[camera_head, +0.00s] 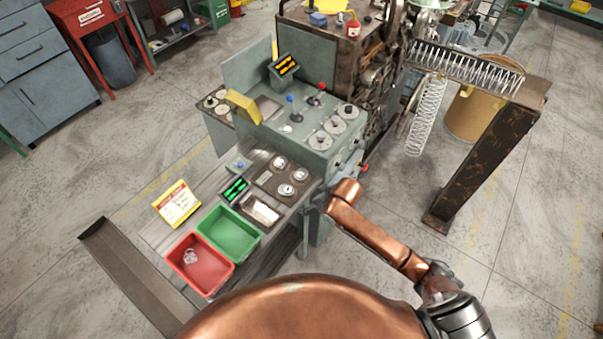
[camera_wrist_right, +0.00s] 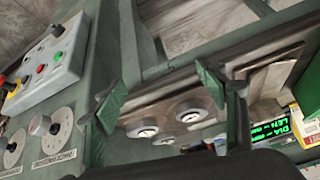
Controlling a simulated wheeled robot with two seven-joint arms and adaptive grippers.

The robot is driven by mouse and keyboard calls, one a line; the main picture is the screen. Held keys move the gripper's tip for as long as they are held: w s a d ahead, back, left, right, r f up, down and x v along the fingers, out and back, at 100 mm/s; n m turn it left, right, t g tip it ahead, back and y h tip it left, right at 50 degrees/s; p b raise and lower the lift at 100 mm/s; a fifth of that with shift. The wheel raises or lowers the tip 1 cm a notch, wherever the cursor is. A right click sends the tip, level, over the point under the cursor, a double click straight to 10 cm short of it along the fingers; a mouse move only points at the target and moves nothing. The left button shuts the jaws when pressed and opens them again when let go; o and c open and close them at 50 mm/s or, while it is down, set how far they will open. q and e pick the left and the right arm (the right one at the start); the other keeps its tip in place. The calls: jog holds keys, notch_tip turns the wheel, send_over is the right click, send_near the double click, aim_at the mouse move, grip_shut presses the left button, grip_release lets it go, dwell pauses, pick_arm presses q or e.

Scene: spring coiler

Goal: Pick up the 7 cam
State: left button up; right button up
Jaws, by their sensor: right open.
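Several round metal cams sit on a dark plate (camera_head: 264,184) on the bench. In the head view they are the upper cam (camera_head: 280,162), the right cam (camera_head: 301,175) and the lower cam (camera_head: 286,190). The right wrist view shows three cams, a left one (camera_wrist_right: 142,129), a right one (camera_wrist_right: 190,112) and a lower one (camera_wrist_right: 163,138). Their numbers are too small to read, so I cannot tell which is the 7. My right gripper (camera_wrist_right: 163,92) is open and empty, its green-padded fingertips apart with the cams beyond them. My left gripper is out of view.
The green coiler machine (camera_head: 290,125) with knobs and levers stands behind the plate. A green display (camera_head: 236,189), a green bin (camera_head: 228,234), a red bin (camera_head: 200,262) and a yellow sign (camera_head: 176,204) are to the left. A control box (camera_wrist_right: 45,68) shows in the wrist view.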

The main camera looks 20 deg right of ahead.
send_near(301, 173)
jog(key=shift+a+f, duration=0.4)
jog(key=shift+w+f, duration=0.1)
jog(key=shift+w, duration=0.1)
jog(key=x, duration=0.7)
jog(key=shift+d+f+p, duration=0.15)
jog(key=shift+d+p, duration=0.05)
jog(key=shift+p, duration=0.2)
jog(key=shift+c, duration=0.4)
jog(key=c, duration=1.3)
